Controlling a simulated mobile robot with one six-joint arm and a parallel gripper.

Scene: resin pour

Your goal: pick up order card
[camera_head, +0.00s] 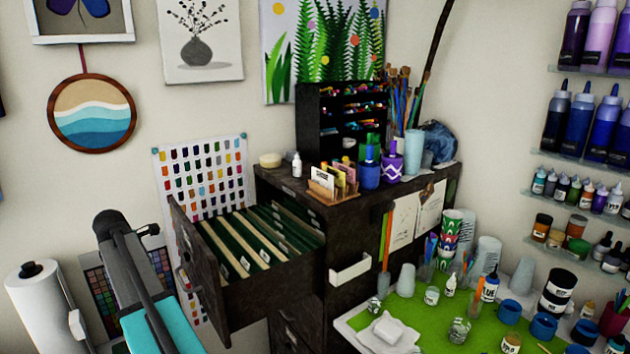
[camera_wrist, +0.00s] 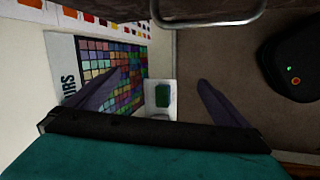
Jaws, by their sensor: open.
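A small wooden card holder (camera_head: 325,193) stands on top of the dark cabinet and holds several cards. A white card with dark print (camera_head: 321,178) leans at its front left, with yellow and pink cards behind it. I cannot tell for sure which one is the order card. My gripper (camera_wrist: 157,98) is open and empty in the wrist view, its two dark fingers spread wide and pointing down beside the wall. No order card shows in that view. In the head view my arm is at the left, apart from the card holder; its fingertips cannot be made out.
The cabinet's top drawer (camera_head: 238,297) is pulled out, full of green hanging files, between my arm and the card holder. Purple and blue pots (camera_head: 391,168) and a black marker rack stand close to the holder. A green-topped table (camera_head: 420,330) crowded with cups is at the right.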

